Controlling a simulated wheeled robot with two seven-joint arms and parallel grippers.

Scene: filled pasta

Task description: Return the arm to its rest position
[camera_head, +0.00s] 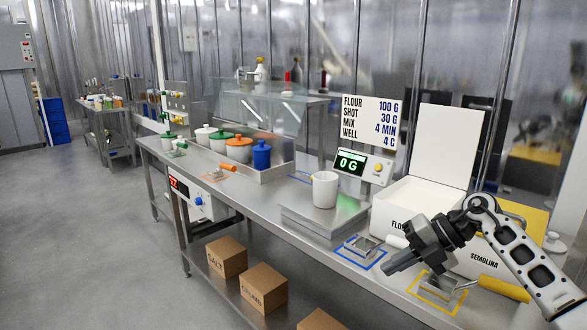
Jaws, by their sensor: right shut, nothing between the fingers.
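My right gripper (391,267) hangs above the front of the steel bench (285,228), at the right of the head view. Its jaws are shut and hold nothing. The arm comes in from the right edge and hides parts of the flour box (386,219) and the semolina box (487,259). The gripper is between a scoop in a blue outlined square (364,260) and a scoop with a yellow handle (503,289) by a yellow outlined square. My left gripper is not in view.
A white cup (325,189) stands on the scale plate (312,219), by a display (351,162) reading 0 G. Lidded pots, one of them blue (261,155), stand farther left. Cardboard boxes (264,288) are on the lower shelf. Open floor (90,240) lies at left.

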